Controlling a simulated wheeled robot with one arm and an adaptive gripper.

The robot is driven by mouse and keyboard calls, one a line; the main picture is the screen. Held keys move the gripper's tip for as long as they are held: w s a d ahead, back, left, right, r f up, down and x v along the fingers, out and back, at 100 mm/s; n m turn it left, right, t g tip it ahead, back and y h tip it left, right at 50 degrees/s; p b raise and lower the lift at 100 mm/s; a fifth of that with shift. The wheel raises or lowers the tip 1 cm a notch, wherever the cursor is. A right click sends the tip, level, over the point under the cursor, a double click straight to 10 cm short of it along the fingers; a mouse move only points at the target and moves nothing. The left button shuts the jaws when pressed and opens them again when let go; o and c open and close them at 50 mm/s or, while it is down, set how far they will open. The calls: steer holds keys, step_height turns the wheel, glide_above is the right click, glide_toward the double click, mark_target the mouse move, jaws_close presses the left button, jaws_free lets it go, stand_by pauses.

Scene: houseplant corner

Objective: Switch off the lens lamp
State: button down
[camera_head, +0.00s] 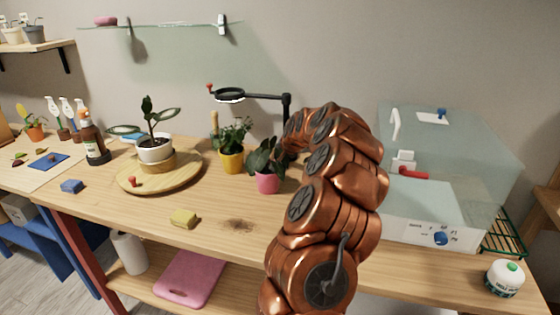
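The lens lamp (230,95) stands at the back of the wooden table, with a round black-rimmed lens on a black arm. A red knob (209,86) sits at the left end of its head. A bright pale line runs along the lens's lower rim. Its black post (286,103) goes down behind my copper arm, so its base is hidden. My arm rises at the front right of the middle and bends over towards the post. My gripper is hidden behind the arm's own links, so its fingers and its distance from the lamp cannot be seen.
Plants in a yellow pot (231,161) and a pink pot (267,182) stand below the lamp. A round wooden board (190,171) holds a white-potted plant (155,149). A clear box (455,150) stands at right. A yellow sponge (184,218) lies in front. A glass shelf (170,27) hangs above.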

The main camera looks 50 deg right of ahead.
mark_target(281, 162)
steer(key=shift+s+a+f+b, duration=0.2)
steer(key=shift+f+b, duration=0.1)
steer(key=shift+f, duration=0.45)
steer(key=shift+s+a+f+b, duration=0.1)
steer(key=shift+a+f+b, duration=0.15)
steer(key=shift+f, duration=0.45)
stand_by(0.4)
steer(key=shift+w+r, duration=0.1)
steer(key=shift+r, duration=0.05)
steer(key=shift+w+d+r, duration=0.15)
steer(key=shift+r, duration=0.5)
steer(key=shift+w+r, duration=0.1)
steer(key=shift+r, duration=0.35)
steer(key=shift+d+r+p, duration=0.15)
steer(key=shift+r+p, duration=0.1)
steer(key=shift+r, duration=1.35)
steer(key=shift+d+r+p, duration=0.15)
steer(key=shift+r+p, duration=0.05)
steer(key=shift+r, duration=1.4)
